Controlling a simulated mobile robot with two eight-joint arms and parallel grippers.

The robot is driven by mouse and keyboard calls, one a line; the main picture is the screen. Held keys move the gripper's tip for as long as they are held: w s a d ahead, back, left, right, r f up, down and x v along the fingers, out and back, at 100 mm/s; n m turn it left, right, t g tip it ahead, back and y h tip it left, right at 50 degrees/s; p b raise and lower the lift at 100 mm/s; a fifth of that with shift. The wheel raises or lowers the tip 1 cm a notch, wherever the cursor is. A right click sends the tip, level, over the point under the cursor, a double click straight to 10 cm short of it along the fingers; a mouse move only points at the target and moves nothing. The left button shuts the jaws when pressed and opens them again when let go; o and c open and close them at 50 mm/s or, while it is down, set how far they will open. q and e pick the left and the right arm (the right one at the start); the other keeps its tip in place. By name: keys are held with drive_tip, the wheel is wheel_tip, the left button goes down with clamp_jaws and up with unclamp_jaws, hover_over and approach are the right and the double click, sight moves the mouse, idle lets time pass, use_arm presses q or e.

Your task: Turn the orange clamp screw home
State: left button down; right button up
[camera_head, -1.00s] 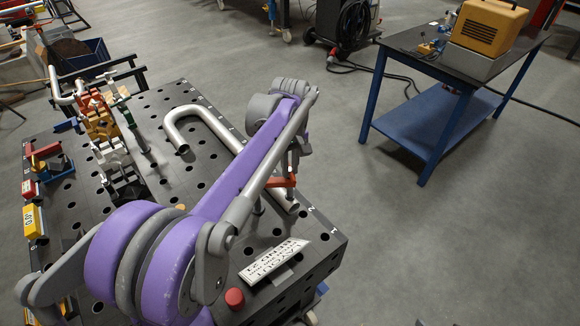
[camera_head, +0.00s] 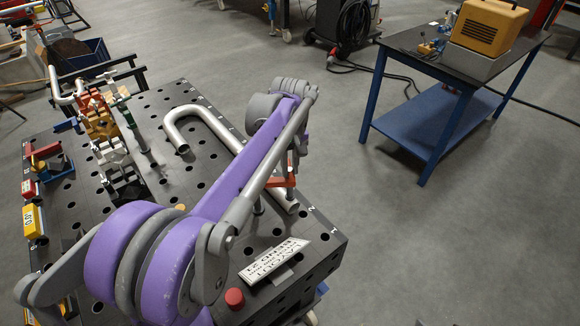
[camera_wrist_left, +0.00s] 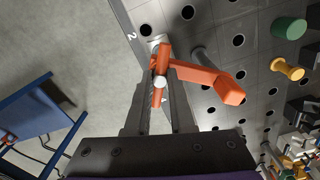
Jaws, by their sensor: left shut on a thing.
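The orange clamp (camera_head: 284,183) stands near the right edge of the dark perforated table, by the end of the bent silver tube (camera_head: 220,126). The left wrist view shows its thick orange arm (camera_wrist_left: 205,76) and an orange bar with a silver pin, the clamp screw (camera_wrist_left: 158,92), between my fingers. My left gripper (camera_wrist_left: 160,80) is shut on this screw. In the head view my left gripper (camera_head: 294,172) is small and partly hidden by my own purple arm. How far the screw is turned cannot be told. My right gripper is not in view.
A row of other clamps (camera_head: 105,128) stands on the table's left part. A white lettered plate (camera_head: 275,260) and a red cylinder (camera_head: 235,298) lie near the front. A blue-legged bench (camera_head: 440,95) stands apart at right, with open floor between.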

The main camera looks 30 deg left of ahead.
use_arm(q)
drive_tip(key=m, duration=1.6)
drive_tip(key=shift+b, duration=0.3)
drive_tip(key=m, duration=0.4)
drive_tip(key=shift+m, duration=0.3)
drive_tip(key=m, duration=0.3)
drive_tip(key=shift+m, duration=0.3)
drive_tip(key=m, duration=0.4)
drive_tip(key=shift+m, duration=2.2)
